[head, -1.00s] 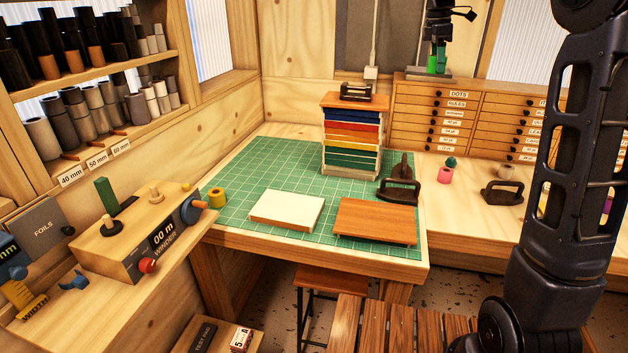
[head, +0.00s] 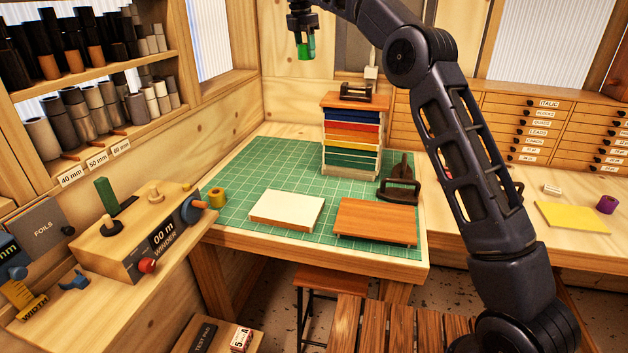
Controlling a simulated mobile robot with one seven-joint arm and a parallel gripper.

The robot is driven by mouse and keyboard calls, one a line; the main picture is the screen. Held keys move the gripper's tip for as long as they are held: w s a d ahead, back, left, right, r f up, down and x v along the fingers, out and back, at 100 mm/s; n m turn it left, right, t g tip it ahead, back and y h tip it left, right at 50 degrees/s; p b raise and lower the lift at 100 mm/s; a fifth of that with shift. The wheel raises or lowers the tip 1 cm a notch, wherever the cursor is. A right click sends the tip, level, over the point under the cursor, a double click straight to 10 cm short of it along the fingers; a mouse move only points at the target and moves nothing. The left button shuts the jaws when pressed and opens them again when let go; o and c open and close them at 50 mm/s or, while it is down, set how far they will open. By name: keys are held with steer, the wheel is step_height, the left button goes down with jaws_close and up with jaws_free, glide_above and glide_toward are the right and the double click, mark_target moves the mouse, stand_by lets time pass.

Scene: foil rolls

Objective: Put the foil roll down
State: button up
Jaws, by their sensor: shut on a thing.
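My gripper (head: 303,40) is at the top of the head view, raised in front of the back wall. It is shut on a green foil roll (head: 307,47), held roughly upright and clear of every surface. The fingers hide part of the roll. Below stands the bench with a green gridded cutting mat (head: 275,184).
On the mat are a cream pad (head: 287,211), a wooden board (head: 376,221), a stack of coloured layers (head: 351,140) and a dark tool (head: 401,184). The winder (head: 150,235) stands left. Shelved rolls fill the upper left. Mat patches are clear.

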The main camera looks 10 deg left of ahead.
steer(key=s+a+f+n, duration=0.2)
steer(key=s+a, duration=0.3)
steer(key=a, duration=0.5)
steer(key=n, duration=0.3)
glide_above(247, 183)
steer(key=shift+f, duration=3.1)
steer(key=shift+y, duration=0.3)
steer(key=f, duration=3.5)
steer(key=shift+s, duration=0.25)
steer(key=shift+f, duration=0.15)
steer(key=o, duration=1)
steer(key=shift+o, duration=0.2)
step_height(247, 183, up, 12)
steer(key=s, duration=0.1)
steer(key=shift+s+a, duration=0.15)
steer(key=shift+s, duration=0.05)
